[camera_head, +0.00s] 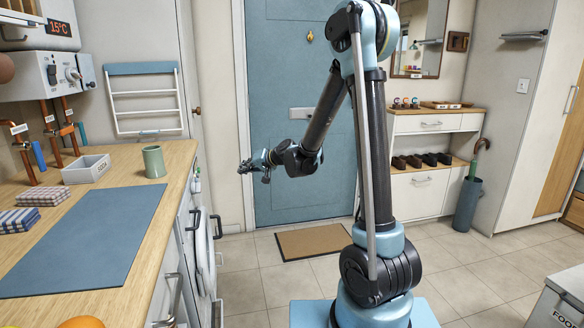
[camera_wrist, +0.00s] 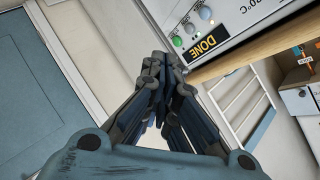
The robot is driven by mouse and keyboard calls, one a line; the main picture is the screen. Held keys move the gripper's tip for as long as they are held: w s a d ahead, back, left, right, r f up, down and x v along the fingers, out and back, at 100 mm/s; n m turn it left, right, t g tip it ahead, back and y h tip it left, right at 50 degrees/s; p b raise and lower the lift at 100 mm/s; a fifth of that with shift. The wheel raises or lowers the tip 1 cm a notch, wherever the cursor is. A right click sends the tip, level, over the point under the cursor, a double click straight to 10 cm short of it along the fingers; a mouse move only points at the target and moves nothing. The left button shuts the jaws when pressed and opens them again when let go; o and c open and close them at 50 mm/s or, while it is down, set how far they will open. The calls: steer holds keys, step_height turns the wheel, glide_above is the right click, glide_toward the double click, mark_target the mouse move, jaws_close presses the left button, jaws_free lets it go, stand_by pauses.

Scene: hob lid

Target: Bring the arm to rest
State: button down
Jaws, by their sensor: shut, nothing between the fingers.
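My gripper (camera_head: 243,169) is at the end of my raised arm, in front of the blue door in the head view. It points left toward the counter and is apart from everything. In the wrist view my gripper (camera_wrist: 167,60) has its fingers together, with nothing between them.
The wooden counter (camera_head: 180,165) on the left carries a green cup (camera_head: 153,161), a white box (camera_head: 86,169), folded checked cloths (camera_head: 40,197) and a blue mat (camera_head: 85,238). A doormat (camera_head: 313,241) lies by the door (camera_head: 283,120). A grey box (camera_head: 560,300) stands at lower right.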

steer(key=s+d+f+g+h, duration=0.1)
steer(key=s+d+g+h, duration=0.45)
steer(key=s+d, duration=2.15)
steer(key=s+d+f+m+h, duration=0.1)
steer(key=s+d+f+h, duration=0.4)
steer(key=s+d, duration=0.6)
steer(key=shift+s+d+f+t, duration=0.2)
steer(key=shift+d+f+t, duration=0.25)
steer(key=shift+f, duration=0.05)
steer(key=shift+h, duration=0.25)
steer(key=shift+w+f, duration=0.2)
steer(key=shift+w, duration=0.3)
